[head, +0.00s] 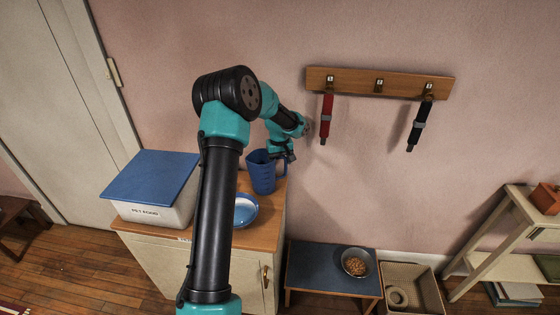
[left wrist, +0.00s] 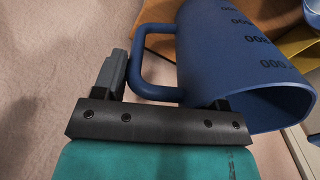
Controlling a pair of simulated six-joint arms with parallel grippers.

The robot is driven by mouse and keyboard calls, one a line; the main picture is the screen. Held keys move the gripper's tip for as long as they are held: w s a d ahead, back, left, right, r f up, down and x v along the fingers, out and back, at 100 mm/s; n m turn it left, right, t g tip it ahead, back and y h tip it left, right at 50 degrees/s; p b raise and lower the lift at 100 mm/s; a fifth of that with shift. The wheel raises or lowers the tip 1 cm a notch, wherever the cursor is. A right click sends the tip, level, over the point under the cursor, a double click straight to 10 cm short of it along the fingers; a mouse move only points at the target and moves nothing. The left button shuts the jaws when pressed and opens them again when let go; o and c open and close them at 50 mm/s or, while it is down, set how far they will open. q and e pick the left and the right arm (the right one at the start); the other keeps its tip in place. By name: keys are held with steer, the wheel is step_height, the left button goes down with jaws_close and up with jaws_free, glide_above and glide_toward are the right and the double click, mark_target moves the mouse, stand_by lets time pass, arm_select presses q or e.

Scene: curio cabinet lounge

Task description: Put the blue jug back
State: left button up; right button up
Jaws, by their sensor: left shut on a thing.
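The blue jug (head: 262,173) is upright at the back right of the wooden cabinet top (head: 267,225); I cannot tell whether its base touches the wood. My left gripper (head: 284,153) is at the jug's handle side, shut on the handle. In the left wrist view the jug (left wrist: 225,55) fills the upper right, with dark measuring marks on its wall. Its handle (left wrist: 140,70) runs between the fingers of my left gripper (left wrist: 168,95). My right gripper is not in view.
A white pet food bin (head: 150,212) with a blue lid and a blue bowl (head: 245,210) stand on the cabinet. A peg rail (head: 380,83) holds a red and a black hanging item. A low bench (head: 320,275) with a food bowl (head: 356,262) and a basket (head: 425,275) are right.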

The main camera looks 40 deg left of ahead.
arm_select(q)
steer(key=o, duration=1.7)
steer(key=shift+c, duration=0.2)
steer(key=shift+r, duration=0.1)
step_height(320, 180, up, 12)
steer(key=shift+s, duration=0.15)
